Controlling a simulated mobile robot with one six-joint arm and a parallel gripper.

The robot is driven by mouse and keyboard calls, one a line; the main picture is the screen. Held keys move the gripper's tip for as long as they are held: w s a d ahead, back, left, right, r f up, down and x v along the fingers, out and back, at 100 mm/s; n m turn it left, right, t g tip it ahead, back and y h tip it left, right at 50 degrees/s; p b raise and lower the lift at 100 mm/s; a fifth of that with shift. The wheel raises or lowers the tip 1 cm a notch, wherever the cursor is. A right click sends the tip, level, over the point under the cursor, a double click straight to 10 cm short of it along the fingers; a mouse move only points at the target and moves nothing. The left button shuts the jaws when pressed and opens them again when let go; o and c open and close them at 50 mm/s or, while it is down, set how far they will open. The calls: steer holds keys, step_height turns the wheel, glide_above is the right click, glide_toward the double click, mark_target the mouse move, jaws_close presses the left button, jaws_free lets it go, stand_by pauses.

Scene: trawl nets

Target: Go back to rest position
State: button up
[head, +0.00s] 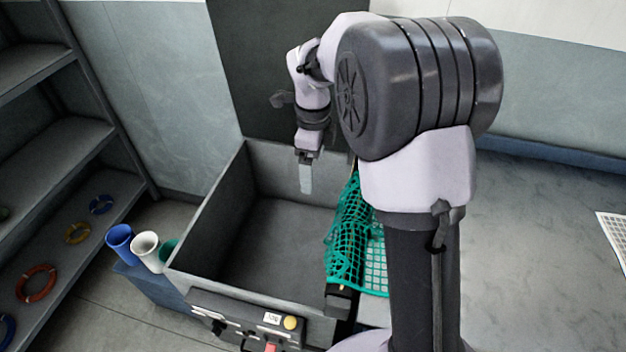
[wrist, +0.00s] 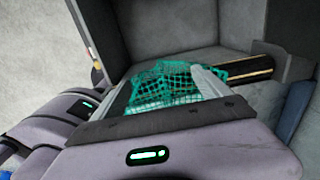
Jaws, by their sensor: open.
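My gripper (head: 306,176) hangs from my arm with its fingers pointing down, above the far part of a large grey open bin (head: 200,220). It is open, and I see nothing held in it in the head view. A green net (head: 350,236) drapes over the bin's right side, to the right of my gripper and apart from it. My upper arm hides part of the net's right side. In the wrist view the green net (wrist: 160,84) shows beyond the fingers.
A control panel (head: 250,325) with yellow and red buttons is on the bin's front. Blue (head: 120,240), white (head: 146,249) and green tubes stand at its left. Shelves (head: 60,160) with coloured rings line the left wall. The floor (head: 540,240) at right is mostly clear.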

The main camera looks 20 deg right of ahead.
steer(key=shift+r, duration=1.4)
steer(key=s+a+r+n+t+y, duration=0.1)
steer(key=s+a+r+n+t, duration=0.25)
steer(key=s+r+n, duration=0.85)
steer(key=s+a+f+n+t+y, duration=0.1)
steer(key=s+a+f+n+t, duration=0.1)
steer(key=s+n, duration=0.6)
steer(key=s+a, duration=0.1)
steer(key=s, duration=0.4)
steer(key=shift+s+f, duration=0.35)
steer(key=shift+f, duration=0.05)
